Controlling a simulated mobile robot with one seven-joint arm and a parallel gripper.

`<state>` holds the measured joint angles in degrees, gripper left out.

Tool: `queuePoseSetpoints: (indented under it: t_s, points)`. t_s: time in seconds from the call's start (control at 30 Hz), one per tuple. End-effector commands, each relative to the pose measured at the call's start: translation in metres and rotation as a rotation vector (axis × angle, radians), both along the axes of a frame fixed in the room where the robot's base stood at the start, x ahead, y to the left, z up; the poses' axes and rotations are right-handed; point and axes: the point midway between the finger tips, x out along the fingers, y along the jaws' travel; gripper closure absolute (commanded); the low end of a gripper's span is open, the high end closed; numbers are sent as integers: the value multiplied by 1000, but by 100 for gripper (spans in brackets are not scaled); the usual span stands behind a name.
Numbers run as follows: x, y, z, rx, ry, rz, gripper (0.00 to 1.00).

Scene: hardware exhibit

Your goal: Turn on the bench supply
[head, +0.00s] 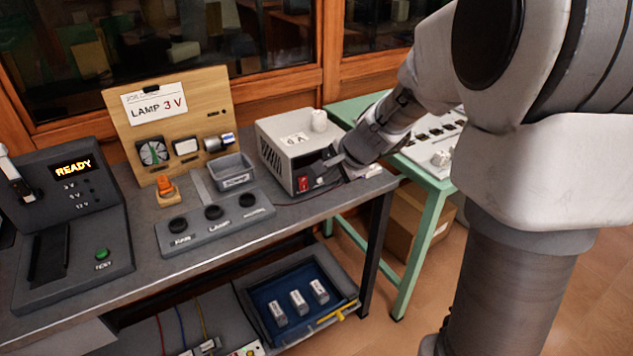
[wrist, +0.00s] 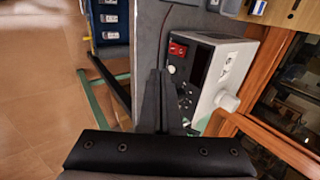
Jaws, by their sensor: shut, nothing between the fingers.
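The wrist view shows the supply (wrist: 226,68) turned sideways, with the red switch (wrist: 178,49) unlit as far as I can tell. My gripper (head: 335,163) is shut and empty in front of the supply's right side. In the wrist view the fingertips (wrist: 160,74) are near the switch, seemingly apart from it.
A grey panel with black knobs (head: 214,219), a grey bin (head: 233,171) and a wooden "LAMP 3 V" board (head: 168,115) stand left of the supply. A dark "READY" tester (head: 76,190) is farther left. A green table (head: 432,185) stands right. A blue tray (head: 325,276) is below.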

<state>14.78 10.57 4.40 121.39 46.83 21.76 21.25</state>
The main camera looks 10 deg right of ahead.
Motion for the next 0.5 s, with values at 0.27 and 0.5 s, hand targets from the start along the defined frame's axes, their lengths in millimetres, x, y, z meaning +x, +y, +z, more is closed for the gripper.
queuePoseSetpoints:
  t_s: [0.27, 0.5]
  points:
    - [26, 9, -43, 3, 4, 2, 100]
    - [54, 19, -81, 2, 3, 1, 100]
